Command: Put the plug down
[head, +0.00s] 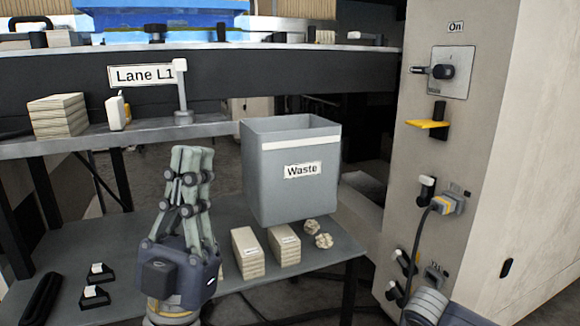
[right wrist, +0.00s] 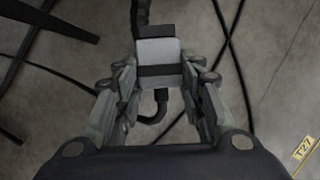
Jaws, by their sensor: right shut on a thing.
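In the right wrist view, my right gripper (right wrist: 158,78) is shut on the plug (right wrist: 158,52), a pale grey block with dark bands. A black cable shows above it, and a curved black piece shows below it. The grey floor lies beneath, and no resting surface shows directly under the plug. The right fingertips and this plug cannot be made out in the head view. My left gripper (head: 191,158) points up in front of the lower table, with its fingertips together and nothing seen between them.
A grey Waste bin (head: 290,190) stands behind paper-like stacks (head: 248,255) on the lower table (head: 120,245). Black cables (right wrist: 180,125) cross the floor.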

